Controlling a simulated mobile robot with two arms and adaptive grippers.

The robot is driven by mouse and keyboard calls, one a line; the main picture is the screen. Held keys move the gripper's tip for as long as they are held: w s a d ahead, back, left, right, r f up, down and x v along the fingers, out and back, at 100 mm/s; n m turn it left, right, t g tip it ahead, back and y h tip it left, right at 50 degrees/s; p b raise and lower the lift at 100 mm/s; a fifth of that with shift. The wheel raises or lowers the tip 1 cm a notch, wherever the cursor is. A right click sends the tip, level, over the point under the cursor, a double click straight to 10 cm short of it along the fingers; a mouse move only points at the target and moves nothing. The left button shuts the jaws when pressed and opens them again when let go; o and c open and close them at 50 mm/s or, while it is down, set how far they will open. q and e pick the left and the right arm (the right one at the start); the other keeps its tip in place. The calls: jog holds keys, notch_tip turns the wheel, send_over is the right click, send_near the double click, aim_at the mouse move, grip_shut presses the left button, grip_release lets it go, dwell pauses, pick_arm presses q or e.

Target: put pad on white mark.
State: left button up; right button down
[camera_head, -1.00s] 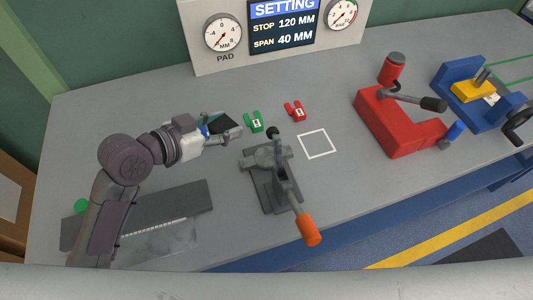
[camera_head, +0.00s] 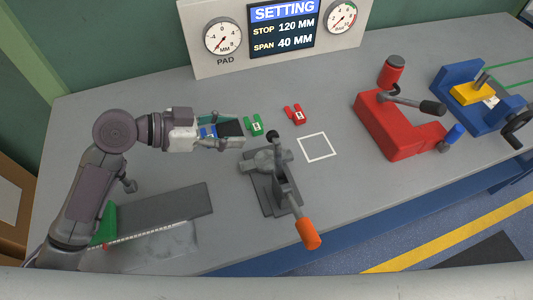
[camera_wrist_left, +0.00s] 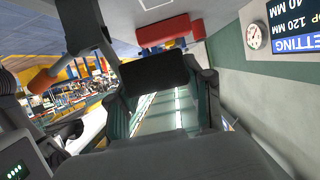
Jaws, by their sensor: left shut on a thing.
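My left gripper (camera_head: 240,131) comes in from the left over the table, its fingers pointing right. It is shut on a black pad (camera_head: 230,128), which also shows between the fingers in the left wrist view (camera_wrist_left: 153,80). The pad is above the table, left of the grey clamp. The white mark (camera_head: 317,146) is a white square outline on the grey tabletop, right of the clamp. It is empty. My right gripper is not in view.
A grey toggle clamp (camera_head: 268,170) with an orange handle (camera_head: 308,233) stands between the gripper and the mark. Small green (camera_head: 255,125) and red (camera_head: 295,114) tagged pieces lie behind it. A red fixture (camera_head: 395,125) and a blue vise (camera_head: 470,95) stand right. A gauge board (camera_head: 270,50) stands behind.

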pick_arm(q)
jog(key=p, duration=0.1)
send_near(266, 160)
jog(key=shift+w+d, duration=0.3)
jog(key=shift+d, duration=0.4)
jog(key=d, duration=0.1)
jog(key=w+d+p, duration=0.1)
jog(key=d, duration=0.1)
jog(key=shift+d, duration=0.2)
jog(key=d+p, duration=0.1)
jog(key=d, duration=0.1)
jog(key=w+d+p, duration=0.1)
jog(key=d, duration=0.1)
jog(key=shift+w+r, duration=0.1)
jog(key=shift+w, duration=0.1)
jog(key=shift+d+f, duration=0.15)
jog(key=shift+f, duration=0.4)
jog(key=shift+f, duration=0.2)
jog(key=o, duration=1.2)
